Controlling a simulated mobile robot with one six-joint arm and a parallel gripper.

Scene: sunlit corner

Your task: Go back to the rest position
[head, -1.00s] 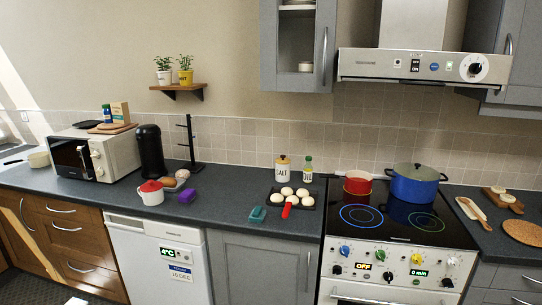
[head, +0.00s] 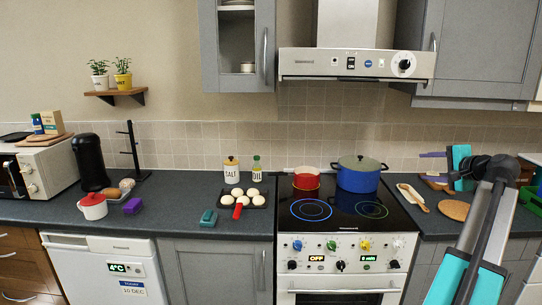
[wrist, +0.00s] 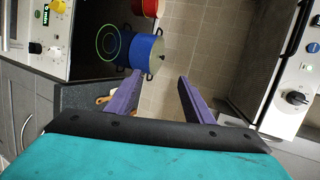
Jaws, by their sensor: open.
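My gripper (wrist: 160,80) is open and empty in the wrist view. Its two purple fingers stand apart, with only wall tiles and a stretch of the hob area beyond them. In the head view my gripper is at the right, raised over the counter right of the hob, with a purple finger pointing left. My arm rises to it from the lower right. The blue pot (head: 358,178) stands on the hob to the gripper's left, clear of it. The blue pot also shows in the wrist view (wrist: 142,52), beyond the fingers.
A red pot (head: 306,180) stands beside the blue pot. A wooden spoon (head: 413,197) and a round cork mat (head: 454,210) lie on the counter below the gripper. The cooker hood (head: 350,64) hangs above. A tray of white round items (head: 262,200) lies left of the hob.

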